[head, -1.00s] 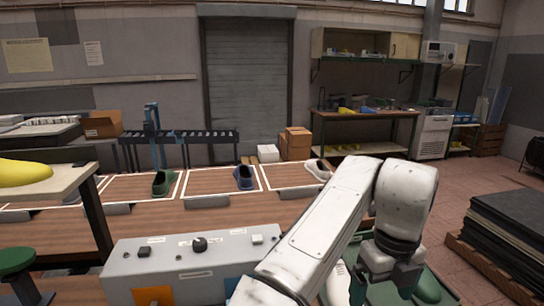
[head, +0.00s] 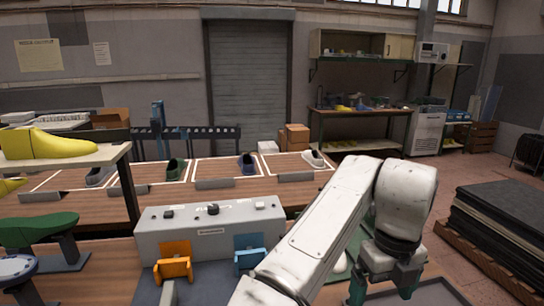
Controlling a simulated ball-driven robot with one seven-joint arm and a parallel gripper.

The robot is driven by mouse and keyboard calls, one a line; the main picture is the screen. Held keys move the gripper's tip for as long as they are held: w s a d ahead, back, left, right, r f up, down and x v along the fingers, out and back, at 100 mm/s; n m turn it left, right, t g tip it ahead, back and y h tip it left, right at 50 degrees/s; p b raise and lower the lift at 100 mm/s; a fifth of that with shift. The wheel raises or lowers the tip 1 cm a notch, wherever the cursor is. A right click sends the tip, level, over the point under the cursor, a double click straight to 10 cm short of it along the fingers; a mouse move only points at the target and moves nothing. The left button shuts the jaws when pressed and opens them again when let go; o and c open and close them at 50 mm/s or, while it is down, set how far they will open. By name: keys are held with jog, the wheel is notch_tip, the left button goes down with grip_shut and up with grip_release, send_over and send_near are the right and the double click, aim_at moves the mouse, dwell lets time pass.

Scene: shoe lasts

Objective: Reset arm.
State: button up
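My white arm reaches up from the bottom of the head view and bends down at the right. My gripper (head: 385,288) hangs at its end, pointing down, low in the right part of the view.
A grey control box (head: 212,229) with orange and blue holders stands left of my arm. A yellow last (head: 50,144) lies on a shelf at left. Dark sheets (head: 505,235) are stacked at right.

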jog(key=s+d+f+n+t+h+b, duration=0.1)
jog(key=s+d+f+n+h+b, duration=0.25)
jog(key=d+f+n, duration=0.6)
jog(key=s+d+f+n+t+h+b, duration=0.2)
jog(key=s+d+f+n, duration=0.4)
jog(key=d, duration=0.6)
jog(key=s+a+f+n+g+y+b, duration=0.1)
jog(key=s+a+f+n+y+b, duration=0.1)
jog(key=s+a+f+n, duration=0.4)
jog(key=s+a+f+n+g+y+b, duration=0.1)
jog(key=s+a+f+n+y+b, duration=0.1)
jog(key=s+a+f+n, duration=0.5)
jog(key=s+f+n+y, duration=0.1)
jog(key=s+f+n, duration=0.4)
jog(key=s+f, duration=0.3)
jog(key=shift+s+a+f, duration=0.3)
jog(key=shift+s+f, duration=0.05)
jog(key=shift+f, duration=0.1)
